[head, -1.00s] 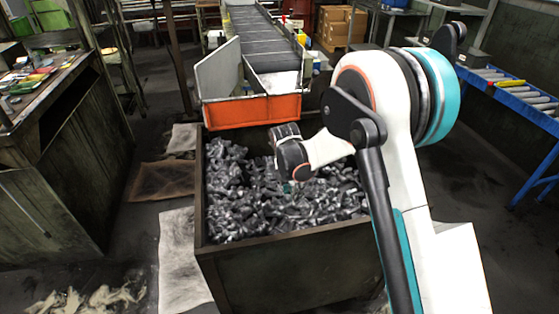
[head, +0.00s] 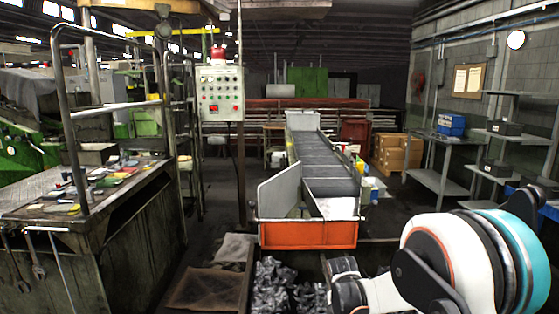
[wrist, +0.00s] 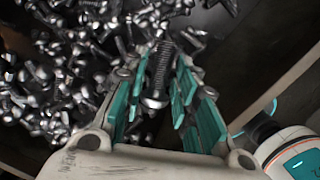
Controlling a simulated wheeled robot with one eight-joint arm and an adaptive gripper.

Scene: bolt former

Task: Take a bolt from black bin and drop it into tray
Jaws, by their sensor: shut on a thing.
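The black bin (head: 246,286) is at the bottom of the head view, cut off by the picture edge, with a heap of grey metal bolts (head: 283,290) inside. In the wrist view, my gripper (wrist: 162,66) has its teal-padded fingers closed around a bolt (wrist: 160,75), its rounded head toward the palm. More loose bolts (wrist: 65,70) lie below and around the fingers, inside the bin. In the head view, my wrist is over the bin's right part and my fingertips are hidden below the frame. An orange-fronted tray (head: 308,235) is at the conveyor's near end, just beyond the bin.
The conveyor (head: 325,165) runs back from the tray. A workbench (head: 85,205) with tools stands at left, and a control box (head: 221,93) hangs behind it. Metal shelves (head: 440,180) and cardboard boxes (head: 400,152) stand at right. Dark floor shows between.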

